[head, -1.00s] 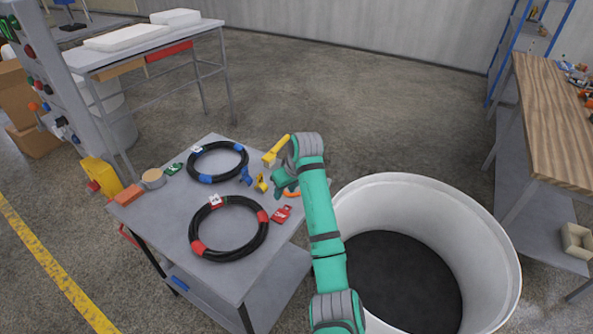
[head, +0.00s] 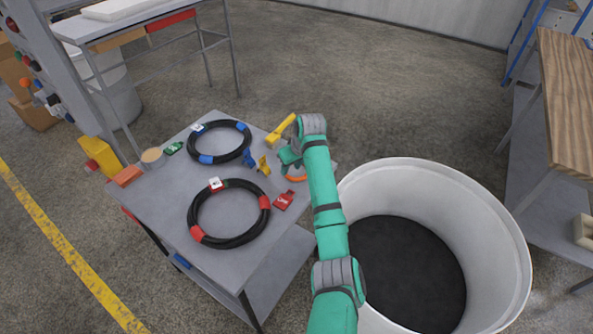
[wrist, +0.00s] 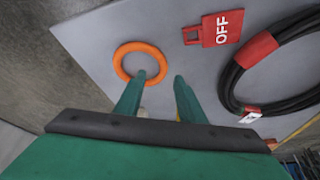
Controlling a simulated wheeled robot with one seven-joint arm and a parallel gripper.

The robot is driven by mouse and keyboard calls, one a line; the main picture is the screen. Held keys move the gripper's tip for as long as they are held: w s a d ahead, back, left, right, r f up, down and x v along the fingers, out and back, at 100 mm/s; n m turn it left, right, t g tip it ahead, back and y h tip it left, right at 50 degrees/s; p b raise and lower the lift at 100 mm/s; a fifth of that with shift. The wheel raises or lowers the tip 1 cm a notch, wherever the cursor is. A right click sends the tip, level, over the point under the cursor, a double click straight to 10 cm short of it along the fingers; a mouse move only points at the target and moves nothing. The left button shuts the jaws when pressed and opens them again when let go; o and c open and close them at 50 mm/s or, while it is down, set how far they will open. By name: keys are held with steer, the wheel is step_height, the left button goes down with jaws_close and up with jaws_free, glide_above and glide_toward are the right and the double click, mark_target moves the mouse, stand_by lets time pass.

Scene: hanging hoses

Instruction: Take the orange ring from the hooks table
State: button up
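The orange ring (wrist: 126,50) lies flat on the grey hooks table (wrist: 100,27), near its edge in the wrist view. In the head view the ring (head: 295,178) shows only in part, below my gripper (head: 289,156). My green gripper also shows in the wrist view (wrist: 158,82), with its two fingers apart and nothing between them. One fingertip appears close to the near rim of the ring, and the other is to its right. I cannot tell whether a finger touches the ring. The table (head: 165,211) stands left of my arm in the head view.
Two black hose coils lie on the table, one with blue bands (head: 210,159) and one with red bands (head: 197,233). A red OFF tag (head: 284,200) lies close to the ring. Blue and yellow hooks (head: 262,164) stand nearby. A large white bin (head: 507,235) stands right of the table.

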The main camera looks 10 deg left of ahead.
mark_target(288, 174)
steer(key=x, duration=0.4)
steer(key=shift+s+a, duration=0.1)
steer(key=shift+s, duration=0.1)
steer(key=shift+c, duration=0.4)
jaws_close()
steer(key=shift+w, duration=0.1)
